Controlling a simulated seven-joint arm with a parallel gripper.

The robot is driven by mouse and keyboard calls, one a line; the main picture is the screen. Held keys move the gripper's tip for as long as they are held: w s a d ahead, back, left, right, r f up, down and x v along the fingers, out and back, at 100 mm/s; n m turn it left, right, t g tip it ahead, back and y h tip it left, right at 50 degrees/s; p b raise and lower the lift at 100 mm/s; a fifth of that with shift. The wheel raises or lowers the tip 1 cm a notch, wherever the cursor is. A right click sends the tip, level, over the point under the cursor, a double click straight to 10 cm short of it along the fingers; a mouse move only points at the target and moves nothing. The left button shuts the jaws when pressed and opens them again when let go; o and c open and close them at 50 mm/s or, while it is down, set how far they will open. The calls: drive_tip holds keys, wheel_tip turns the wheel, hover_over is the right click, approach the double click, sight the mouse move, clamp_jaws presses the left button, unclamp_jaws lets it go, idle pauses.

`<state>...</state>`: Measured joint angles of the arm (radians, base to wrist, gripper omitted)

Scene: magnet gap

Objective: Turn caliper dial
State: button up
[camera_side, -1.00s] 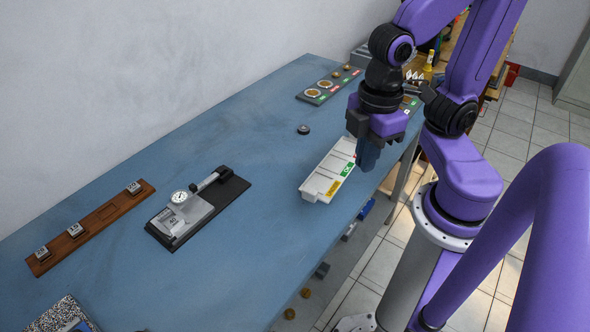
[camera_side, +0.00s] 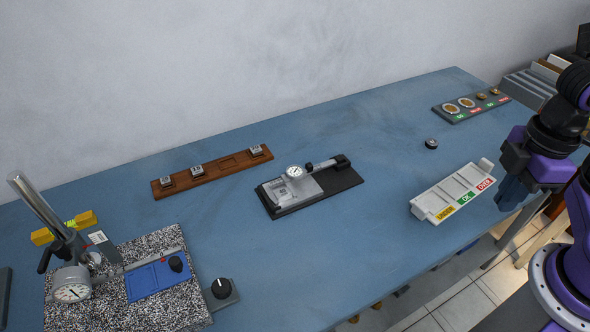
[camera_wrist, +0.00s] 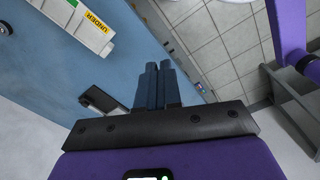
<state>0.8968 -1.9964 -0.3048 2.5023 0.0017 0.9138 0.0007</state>
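The caliper lies on a black board (camera_side: 330,187) in the middle of the blue table. Its round white dial (camera_side: 294,171) faces up at the board's left part, beside a grey block marked with a number. My gripper (camera_side: 508,196) is at the right, near the table's front edge, well apart from the caliper. In the wrist view its two dark fingers (camera_wrist: 158,68) stand side by side, shut, with nothing seen between them. The dial cannot be made out in the wrist view.
A white tray labelled UNDER, OK, OVER (camera_side: 455,196) lies between my gripper and the caliper. A wooden rack (camera_side: 212,172) stands behind-left. A dial gauge stand on a speckled slab (camera_side: 150,265) and a black knob (camera_side: 221,288) are front left. Table around the caliper is clear.

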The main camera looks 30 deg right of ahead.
drive_tip(key=o, duration=0.9)
drive_tip(key=shift+w+a+r, duration=0.1)
drive_tip(key=shift+w+a, duration=0.2)
drive_tip(key=o, duration=0.4)
drive_tip(key=shift+n, duration=0.3)
drive_tip(key=w+a, duration=0.2)
drive_tip(key=w, duration=0.1)
drive_tip(key=w+a+r, duration=0.1)
drive_tip(key=w+a, duration=0.1)
drive_tip(key=w+a+r, duration=0.1)
drive_tip(key=w+a, duration=0.2)
drive_tip(key=shift+w+r, duration=0.1)
drive_tip(key=shift+w, duration=0.25)
drive_tip(key=n, duration=0.3)
hover_over(295, 170)
wheel_tip(295, 170, down, 4)
drive_tip(key=shift+m, duration=0.3)
wheel_tip(295, 170, down, 17)
drive_tip(key=shift+s+r, duration=0.1)
drive_tip(key=shift+r, duration=0.1)
